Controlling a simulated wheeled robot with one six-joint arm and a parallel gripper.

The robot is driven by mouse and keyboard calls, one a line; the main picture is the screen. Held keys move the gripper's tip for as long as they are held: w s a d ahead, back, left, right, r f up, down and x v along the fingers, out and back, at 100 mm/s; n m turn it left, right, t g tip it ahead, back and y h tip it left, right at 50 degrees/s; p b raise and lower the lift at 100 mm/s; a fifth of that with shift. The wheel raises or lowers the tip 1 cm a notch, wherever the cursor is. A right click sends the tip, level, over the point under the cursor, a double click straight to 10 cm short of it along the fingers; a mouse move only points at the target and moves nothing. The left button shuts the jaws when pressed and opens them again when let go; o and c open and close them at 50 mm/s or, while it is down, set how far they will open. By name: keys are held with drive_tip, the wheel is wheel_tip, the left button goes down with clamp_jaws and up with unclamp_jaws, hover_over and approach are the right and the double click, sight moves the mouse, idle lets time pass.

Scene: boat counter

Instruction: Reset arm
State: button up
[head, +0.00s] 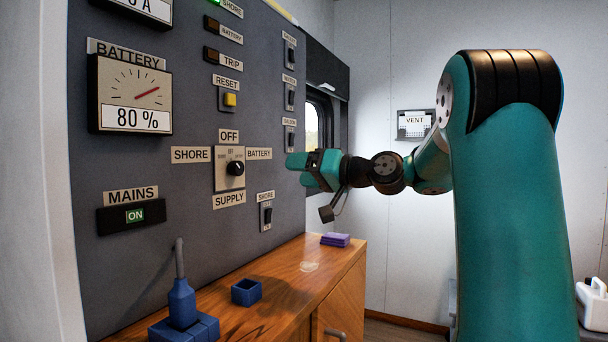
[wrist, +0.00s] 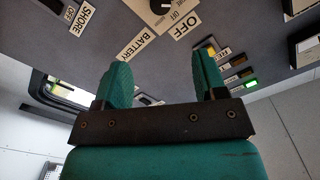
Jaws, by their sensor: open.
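My teal gripper (head: 299,170) is open and empty in front of the grey panel (head: 190,120), to the right of the BATTERY label (head: 259,153). Its two fingers also show apart in the wrist view (wrist: 163,72), with the panel behind them. The black rotary knob (head: 235,168) sits among the OFF, SHORE, BATTERY and SUPPLY labels, left of the gripper and apart from it. Part of the knob shows at the top of the wrist view (wrist: 160,5). I cannot tell clearly which way it points. The yellow RESET button (head: 230,99) is above the knob.
A battery meter (head: 130,94) reads 80 %, and the MAINS indicator (head: 133,215) reads ON. Switches line the panel's right side. The wooden counter (head: 285,300) below holds a blue holder with a tool (head: 181,300), a blue open box (head: 246,291) and a purple block (head: 336,239).

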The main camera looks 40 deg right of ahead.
drive_tip(key=shift+s, duration=0.1)
idle(0.5)
